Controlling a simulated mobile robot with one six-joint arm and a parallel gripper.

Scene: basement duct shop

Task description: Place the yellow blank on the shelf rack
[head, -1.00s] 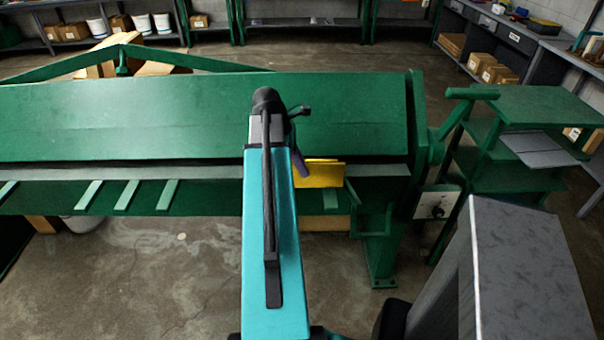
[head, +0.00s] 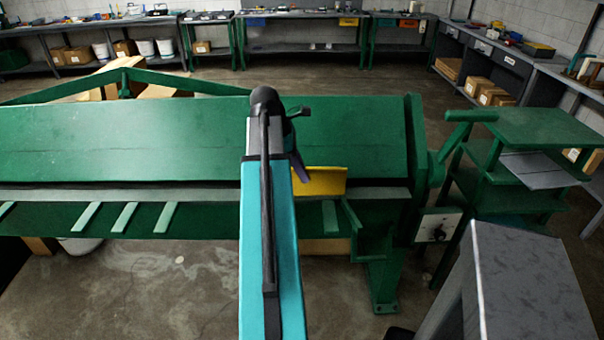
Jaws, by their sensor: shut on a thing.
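The yellow blank (head: 325,181) shows just right of my arm's end, in front of the green bending machine's grey bed edge. It looks like a small sheet with a narrow strip along its top. My gripper (head: 299,168) is mostly hidden behind my arm; one dark finger shows at the blank's left edge. It is shut on the blank. Whether the blank touches the machine cannot be told. The green shelf rack (head: 545,128) stands at the right with several levels. A grey sheet (head: 540,169) lies on a level below its top and sticks out in front.
The long green bending machine (head: 120,140) spans the view ahead, with its end post and a lever between my gripper and the rack. A grey box-like block (head: 530,285) stands at the front right. Benches with boxes line the walls. Open floor (head: 330,72) lies beyond the machine.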

